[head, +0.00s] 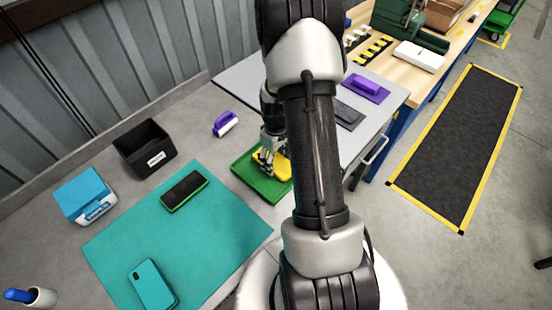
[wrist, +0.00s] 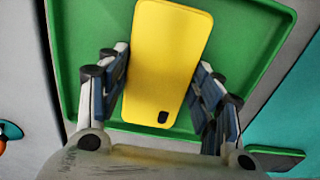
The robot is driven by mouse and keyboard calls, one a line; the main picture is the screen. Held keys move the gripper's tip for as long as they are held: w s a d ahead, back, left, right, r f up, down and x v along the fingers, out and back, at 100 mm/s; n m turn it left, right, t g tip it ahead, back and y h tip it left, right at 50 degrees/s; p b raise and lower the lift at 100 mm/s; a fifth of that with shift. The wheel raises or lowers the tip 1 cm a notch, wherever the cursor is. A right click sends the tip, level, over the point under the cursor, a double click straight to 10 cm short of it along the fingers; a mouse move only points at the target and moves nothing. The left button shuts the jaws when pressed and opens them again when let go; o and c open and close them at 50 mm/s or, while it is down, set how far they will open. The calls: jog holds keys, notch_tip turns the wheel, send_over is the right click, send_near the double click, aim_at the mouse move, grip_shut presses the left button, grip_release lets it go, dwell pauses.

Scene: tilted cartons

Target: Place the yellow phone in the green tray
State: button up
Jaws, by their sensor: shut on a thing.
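The yellow phone (wrist: 166,60) is between the fingers of my gripper (wrist: 163,88) in the wrist view, its camera end toward the palm. My gripper is shut on it by the long sides. The green tray (wrist: 70,90) lies directly behind the phone in that view. In the head view the yellow phone (head: 281,168) and my gripper (head: 266,155) are over the green tray (head: 254,190). Part of the tray is hidden behind my arm. I cannot tell whether the phone touches the tray floor.
A teal mat (head: 215,230) left of the tray holds a dark-screened green phone (head: 184,190) and a teal phone (head: 152,286). A black bin (head: 145,148), a blue-and-white box (head: 86,195) and a purple-handled brush (head: 225,123) stand on the grey surface.

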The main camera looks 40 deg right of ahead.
jog(key=shift+f, duration=0.2)
jog(key=o, duration=1.3)
jog(key=shift+r, duration=0.15)
